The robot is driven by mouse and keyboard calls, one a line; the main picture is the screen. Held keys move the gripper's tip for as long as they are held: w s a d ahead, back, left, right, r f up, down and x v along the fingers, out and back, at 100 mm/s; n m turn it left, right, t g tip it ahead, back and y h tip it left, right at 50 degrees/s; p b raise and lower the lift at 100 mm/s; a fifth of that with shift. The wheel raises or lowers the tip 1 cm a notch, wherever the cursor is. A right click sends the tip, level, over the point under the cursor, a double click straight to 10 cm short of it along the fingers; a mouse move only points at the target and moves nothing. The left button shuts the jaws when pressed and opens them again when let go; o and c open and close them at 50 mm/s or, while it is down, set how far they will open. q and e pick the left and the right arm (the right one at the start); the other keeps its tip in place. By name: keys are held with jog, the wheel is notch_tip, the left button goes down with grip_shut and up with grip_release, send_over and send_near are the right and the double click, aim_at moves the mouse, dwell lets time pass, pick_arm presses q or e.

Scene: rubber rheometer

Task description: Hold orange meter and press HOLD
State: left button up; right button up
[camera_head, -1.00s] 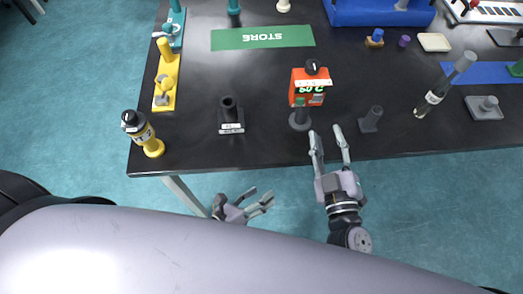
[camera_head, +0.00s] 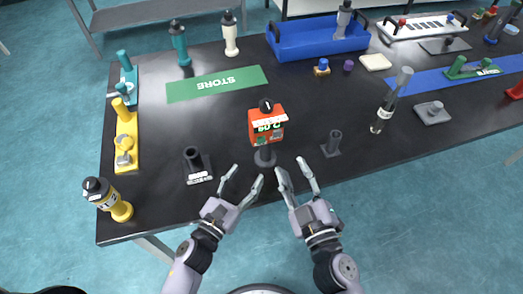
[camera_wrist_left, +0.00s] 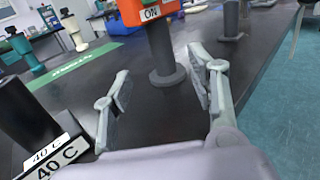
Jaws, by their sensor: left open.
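The orange meter (camera_head: 267,125) stands upright on a dark post with a round base (camera_head: 265,157) near the table's front edge. It has a black knob on top and a lit display. In the left wrist view its lower part (camera_wrist_left: 148,10) shows with an "ON" label, above the post. My left gripper (camera_head: 246,178) is open and empty, in front of the post and a little left. In its wrist view the post stands beyond and between the two fingers, apart from them. My right gripper (camera_head: 292,167) is open and empty, in front of the meter and a little right. No HOLD label is readable.
A dark holder labelled "40 C" (camera_head: 196,166) stands left of the meter, close to my left gripper. A small dark post (camera_head: 332,143) stands to the right. A yellow-black bottle-like tool (camera_head: 107,197) is at the left corner. A green STORE mat (camera_head: 217,84) lies behind.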

aim_at(263, 152)
pick_arm(q)
jog(key=x, duration=1.2)
jog(key=shift+s, duration=0.1)
jog(key=shift+c, duration=0.4)
grip_shut()
pick_arm(e)
grip_shut()
dwell(1.3)
